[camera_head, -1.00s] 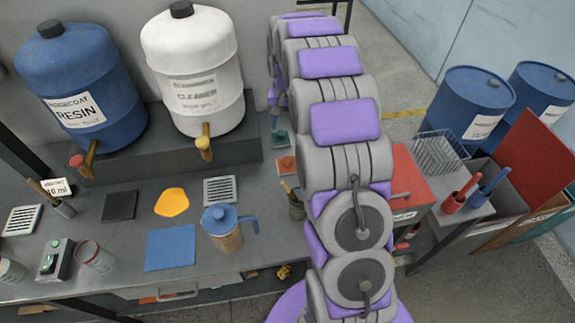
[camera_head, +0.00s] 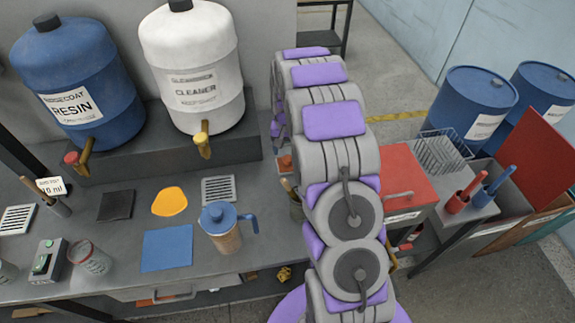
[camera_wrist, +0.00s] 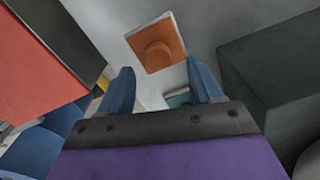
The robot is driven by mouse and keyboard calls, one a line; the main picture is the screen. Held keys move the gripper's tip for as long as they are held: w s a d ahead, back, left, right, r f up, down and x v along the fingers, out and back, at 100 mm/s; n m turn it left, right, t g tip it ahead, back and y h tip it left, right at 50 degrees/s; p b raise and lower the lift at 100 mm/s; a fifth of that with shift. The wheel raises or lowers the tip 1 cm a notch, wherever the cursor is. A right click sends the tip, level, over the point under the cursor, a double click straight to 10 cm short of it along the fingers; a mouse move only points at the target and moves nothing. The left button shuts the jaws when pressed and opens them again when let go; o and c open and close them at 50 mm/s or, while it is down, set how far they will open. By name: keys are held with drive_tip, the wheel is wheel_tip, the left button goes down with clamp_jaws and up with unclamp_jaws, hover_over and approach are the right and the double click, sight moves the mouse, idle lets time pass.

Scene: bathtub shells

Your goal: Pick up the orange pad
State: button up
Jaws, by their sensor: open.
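The orange pad (camera_wrist: 158,46) is a flat square with a round raised knob in its middle. In the wrist view it lies on a light grey surface, beyond and between my fingertips. In the head view my arm hides the fingers.
A teal piece (camera_wrist: 178,99) shows between the fingers, nearer my palm. A dark block (camera_wrist: 268,62) stands at right in the wrist view, and a red-topped box (camera_wrist: 35,60) at left. A brush pot (camera_head: 297,206) and a blue-lidded jug (camera_head: 222,228) stand near the pad.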

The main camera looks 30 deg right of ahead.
sight(288, 158)
wheel_tip(288, 158, down, 4)
drive_tip(key=shift+s+f+b, duration=0.15)
drive_tip(key=shift+f+b, duration=0.1)
drive_tip(key=shift+b, duration=0.3)
drive_tip(key=shift+r, duration=0.1)
drive_tip(key=c, duration=1.1)
